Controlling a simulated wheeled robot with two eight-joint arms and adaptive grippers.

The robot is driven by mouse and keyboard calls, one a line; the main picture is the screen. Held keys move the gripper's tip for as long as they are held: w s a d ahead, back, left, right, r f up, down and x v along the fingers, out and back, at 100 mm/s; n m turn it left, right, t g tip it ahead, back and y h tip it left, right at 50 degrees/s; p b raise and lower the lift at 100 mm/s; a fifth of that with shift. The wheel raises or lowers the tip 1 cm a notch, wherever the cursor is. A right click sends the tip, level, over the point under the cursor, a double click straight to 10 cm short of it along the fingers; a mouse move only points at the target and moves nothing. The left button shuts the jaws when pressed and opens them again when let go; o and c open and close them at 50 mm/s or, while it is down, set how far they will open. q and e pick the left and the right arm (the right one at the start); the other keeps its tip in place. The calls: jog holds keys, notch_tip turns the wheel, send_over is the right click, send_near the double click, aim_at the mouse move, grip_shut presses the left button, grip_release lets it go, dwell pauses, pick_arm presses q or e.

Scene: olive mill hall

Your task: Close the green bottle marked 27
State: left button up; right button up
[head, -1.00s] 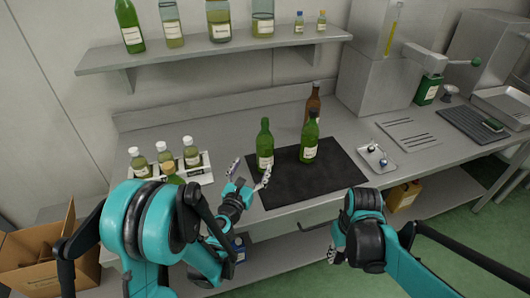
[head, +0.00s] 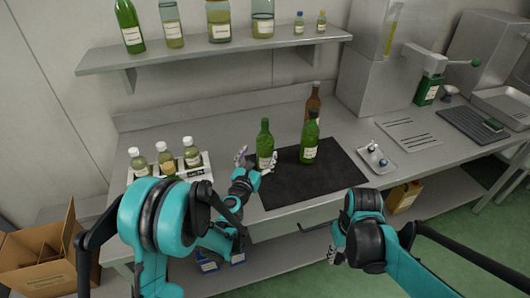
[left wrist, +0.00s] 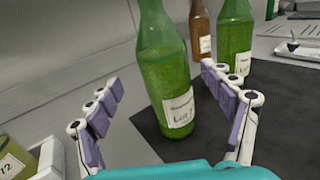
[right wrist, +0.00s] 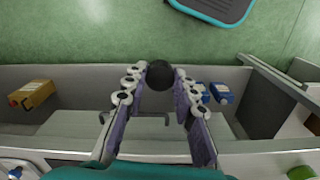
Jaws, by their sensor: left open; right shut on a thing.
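Two green bottles stand upright on a dark mat (head: 272,189), a left one (head: 265,140) and a right one (head: 310,145). My open left gripper (head: 256,166) is at the left bottle, which also stands between its spread fingers in the left wrist view (left wrist: 165,75). Its label appears to start with "Lot"; the number is not clear. The right bottle also shows there (left wrist: 234,38), its label partly hidden by a finger. My right gripper (right wrist: 160,98) is shut on a dark round thing (right wrist: 160,75), low in front of the bench; my arm largely hides it in the head view.
A brown bottle (head: 313,100) stands behind the right green bottle. A small tray (head: 368,150) with small parts lies right of the mat. A white rack (head: 207,168) with several small bottles is at left. A shelf (head: 200,52) hangs above.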

aim_at(262, 152)
pick_arm(q)
jog(key=x, duration=0.1)
jog(key=b+x, duration=0.1)
jog(key=x, duration=0.2)
jog(key=shift+w+d+f, duration=0.15)
jog(key=shift+d+f, duration=0.15)
jog(key=shift+f, duration=0.05)
pick_arm(e)
jog(key=shift+f, duration=0.75)
pick_arm(q)
jog(key=shift+w+d, duration=0.1)
jog(key=shift+w, duration=0.3)
jog(key=shift+r, duration=0.1)
grip_shut()
jog(key=shift+r, duration=0.15)
